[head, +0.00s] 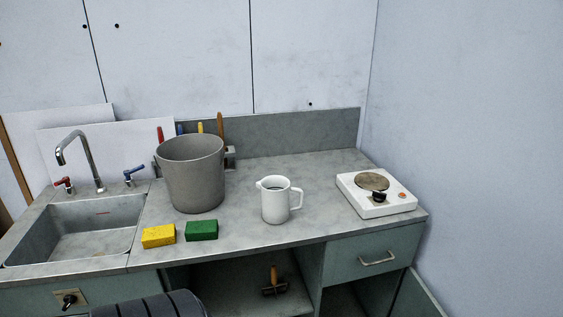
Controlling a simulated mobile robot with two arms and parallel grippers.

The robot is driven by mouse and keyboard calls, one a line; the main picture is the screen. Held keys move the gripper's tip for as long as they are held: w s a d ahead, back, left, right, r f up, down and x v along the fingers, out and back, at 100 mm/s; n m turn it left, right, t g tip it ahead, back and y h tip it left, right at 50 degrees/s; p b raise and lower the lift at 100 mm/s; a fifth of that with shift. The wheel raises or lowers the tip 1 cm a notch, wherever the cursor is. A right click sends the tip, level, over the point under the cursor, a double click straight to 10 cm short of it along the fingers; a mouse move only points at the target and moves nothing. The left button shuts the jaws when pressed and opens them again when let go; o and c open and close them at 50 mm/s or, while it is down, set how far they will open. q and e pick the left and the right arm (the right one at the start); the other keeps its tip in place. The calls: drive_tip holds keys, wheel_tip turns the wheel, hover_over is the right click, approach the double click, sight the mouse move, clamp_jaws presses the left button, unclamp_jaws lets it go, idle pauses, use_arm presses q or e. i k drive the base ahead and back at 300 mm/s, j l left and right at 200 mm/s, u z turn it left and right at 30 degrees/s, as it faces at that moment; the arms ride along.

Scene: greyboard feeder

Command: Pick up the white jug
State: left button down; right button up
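The white jug (275,204) stands upright on the grey counter (320,186), a little right of the middle of the counter. Its handle points right and its spout points left. Its top is open, and the inside looks darker; I cannot tell what is in it. Neither of my grippers shows in the head view.
A grey bucket (195,175) stands left of the jug, with a yellow sponge (159,236) and a green sponge (202,230) in front. A white hotplate (376,198) is at the right. A sink (80,232) is at the left. A drawer (370,255) sits below the counter.

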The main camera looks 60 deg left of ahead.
sight(276, 188)
drive_tip(key=u, duration=2.3)
